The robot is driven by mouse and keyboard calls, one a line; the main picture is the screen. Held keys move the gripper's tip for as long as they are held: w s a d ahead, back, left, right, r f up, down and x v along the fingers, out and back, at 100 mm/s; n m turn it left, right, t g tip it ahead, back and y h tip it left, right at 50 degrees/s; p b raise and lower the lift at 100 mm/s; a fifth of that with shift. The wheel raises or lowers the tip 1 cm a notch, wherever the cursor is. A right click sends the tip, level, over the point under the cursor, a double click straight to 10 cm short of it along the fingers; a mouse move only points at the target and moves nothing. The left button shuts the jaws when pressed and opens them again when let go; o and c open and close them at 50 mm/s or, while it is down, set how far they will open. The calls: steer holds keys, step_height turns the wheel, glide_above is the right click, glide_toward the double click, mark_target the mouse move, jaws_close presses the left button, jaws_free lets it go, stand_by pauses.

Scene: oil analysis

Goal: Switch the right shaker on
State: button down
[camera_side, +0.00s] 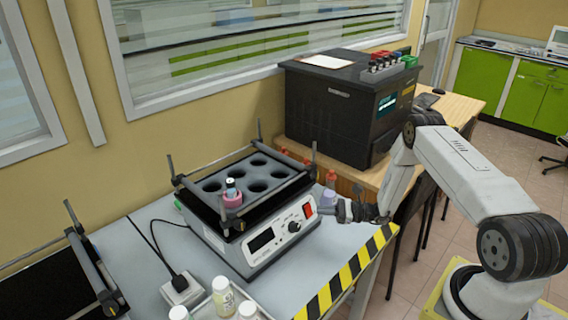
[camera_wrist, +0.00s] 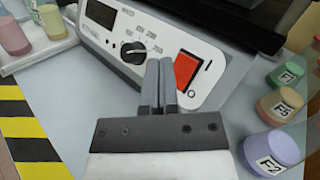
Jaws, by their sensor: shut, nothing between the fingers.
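The right shaker (camera_side: 238,255) is a white box with a black rack of round holes on top; one small pink-based vial (camera_side: 232,193) stands in the rack. Its front has a dark display (camera_side: 261,239), a black knob (camera_side: 294,227) and a red rocker switch (camera_side: 308,210). The switch (camera_wrist: 187,70) is large in the wrist view; its on or off position is not clear. My gripper (camera_side: 338,209) is shut and empty, just in front of the panel. In the wrist view, the fingertips (camera_wrist: 160,66) are between knob and switch, close to the switch's left edge; contact cannot be told.
Lidded jars, including a purple one (camera_wrist: 272,150), stand right of my fingers. A tray (camera_wrist: 40,58) of bottles is at left. Another shaker (camera_side: 45,285) is at the left edge. A power strip (camera_side: 182,290) lies near the front. A black machine (camera_side: 345,105) stands behind.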

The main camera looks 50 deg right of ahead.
steer(key=shift+w+f, duration=0.2)
steer(key=shift+w, duration=0.3)
steer(key=shift+w+f, duration=0.15)
steer(key=shift+w, duration=0.3)
